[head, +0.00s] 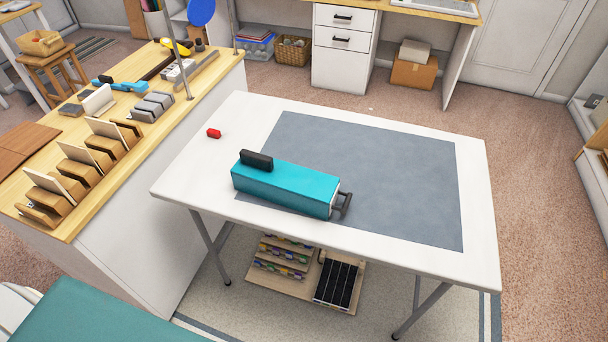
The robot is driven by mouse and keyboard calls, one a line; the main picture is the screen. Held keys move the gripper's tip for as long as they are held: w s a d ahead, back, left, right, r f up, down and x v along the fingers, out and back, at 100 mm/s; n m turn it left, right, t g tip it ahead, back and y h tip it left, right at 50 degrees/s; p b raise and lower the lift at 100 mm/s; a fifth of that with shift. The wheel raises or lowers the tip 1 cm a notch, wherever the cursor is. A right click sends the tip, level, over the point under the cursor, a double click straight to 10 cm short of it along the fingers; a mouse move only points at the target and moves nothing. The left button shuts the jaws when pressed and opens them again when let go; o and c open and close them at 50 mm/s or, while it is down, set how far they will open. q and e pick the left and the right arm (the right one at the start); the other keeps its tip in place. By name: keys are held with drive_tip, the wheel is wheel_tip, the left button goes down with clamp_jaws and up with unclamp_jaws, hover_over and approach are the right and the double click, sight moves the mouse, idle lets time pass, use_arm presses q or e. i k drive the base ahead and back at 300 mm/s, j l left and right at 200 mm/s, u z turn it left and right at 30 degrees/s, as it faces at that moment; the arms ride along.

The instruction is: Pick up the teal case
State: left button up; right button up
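The teal case (285,187) is a long box lying on the white folding table (190,170), partly over the grey mat (380,165). A black block-like part (257,160) sits on top near its left end. A dark handle (344,202) sticks out at its right end. Neither of my grippers shows in the head view.
A small red object (214,133) lies on the table left of the case. A wood-topped counter (130,125) with card holders and tools stands close on the left. A low rack (310,275) is under the table. The mat's right side is clear.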

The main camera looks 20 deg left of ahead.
sight(305, 190)
drive_tip(key=i+l+u, duration=0.1)
drive_tip(key=l+u, duration=0.9)
drive_tip(key=u, duration=0.15)
